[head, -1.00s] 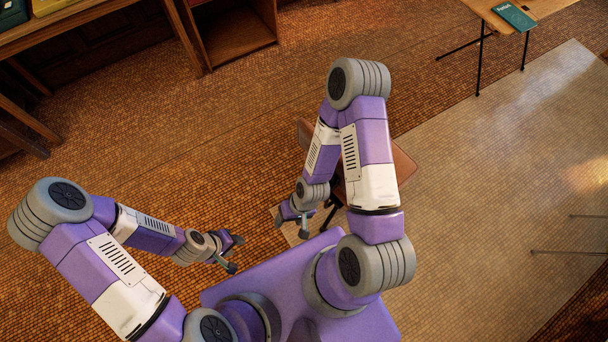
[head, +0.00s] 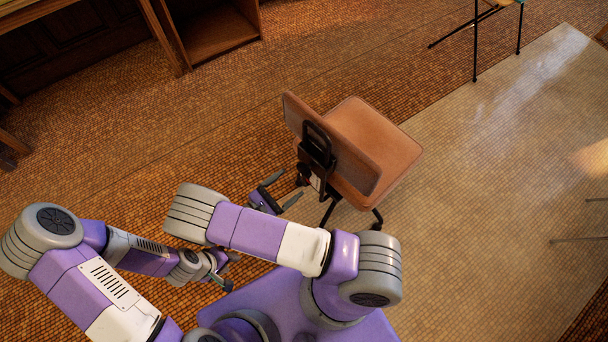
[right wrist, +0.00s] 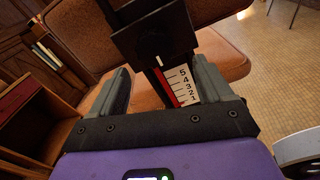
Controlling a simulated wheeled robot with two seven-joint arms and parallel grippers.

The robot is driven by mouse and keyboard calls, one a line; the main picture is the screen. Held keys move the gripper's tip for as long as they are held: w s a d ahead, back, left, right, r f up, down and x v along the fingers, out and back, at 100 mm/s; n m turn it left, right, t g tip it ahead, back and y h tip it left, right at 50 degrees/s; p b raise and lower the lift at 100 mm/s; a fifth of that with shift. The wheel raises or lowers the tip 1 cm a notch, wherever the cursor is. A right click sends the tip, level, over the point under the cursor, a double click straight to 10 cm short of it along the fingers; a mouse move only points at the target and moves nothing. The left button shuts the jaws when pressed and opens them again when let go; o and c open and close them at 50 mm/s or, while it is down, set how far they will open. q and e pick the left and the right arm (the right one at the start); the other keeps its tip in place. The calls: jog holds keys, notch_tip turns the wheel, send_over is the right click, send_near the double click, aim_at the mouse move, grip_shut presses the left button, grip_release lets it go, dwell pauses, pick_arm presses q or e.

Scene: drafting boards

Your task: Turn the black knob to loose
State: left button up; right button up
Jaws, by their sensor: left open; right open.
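The black knob (right wrist: 152,44) shows in the right wrist view as a dark round shape on a square black block, with a short white mark at its lower edge. Below it is a white scale (right wrist: 182,86) with the numbers 1 to 5 and a red strip. In the head view these parts sit behind the backrest of a brown chair (head: 372,140), by a black bracket (head: 317,150). My right gripper (head: 285,188) is open and empty, its fingers pointing at the knob from either side, apart from it. My left gripper (head: 231,270) is open and empty, away from the chair.
Wooden shelving (head: 215,25) stands at the back left. Thin dark table legs (head: 477,40) stand at the top right. The tiled floor around the chair is mostly clear.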

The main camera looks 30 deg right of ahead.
aim_at(301, 173)
jog(key=shift+w+d+r+t, duration=0.15)
jog(key=shift+w+t, duration=0.1)
jog(key=shift+t, duration=0.05)
jog(key=b+x, duration=0.1)
jog(key=x, duration=0.6)
jog(key=shift+s, duration=0.1)
jog(key=shift+c, duration=0.2)
jog(key=c, duration=1)
